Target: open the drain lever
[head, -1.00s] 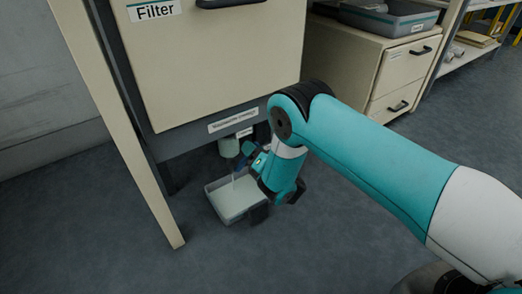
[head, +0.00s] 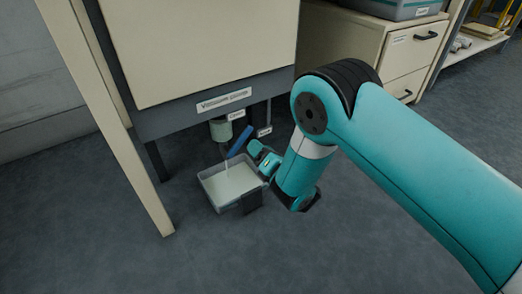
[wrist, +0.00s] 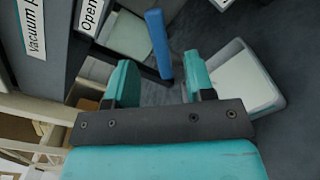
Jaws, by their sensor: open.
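A thin pale stream runs from the outlet into a grey tray (head: 205,188) on the floor. My gripper (head: 264,157) is open, just right of the lever. In the wrist view the lever (wrist: 158,45) shows ahead of my open gripper (wrist: 160,82); its near end lies between the two teal fingers in the picture, with space on both sides. I see no contact. An "Open" label (wrist: 90,14) shows beside the outlet.
The cabinet (head: 195,50) with its "Vacuum" label (head: 223,100) overhangs the outlet. A beige leg (head: 130,160) stands at left. The tray also shows in the wrist view (wrist: 262,88), close to the right finger. The floor in front is clear.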

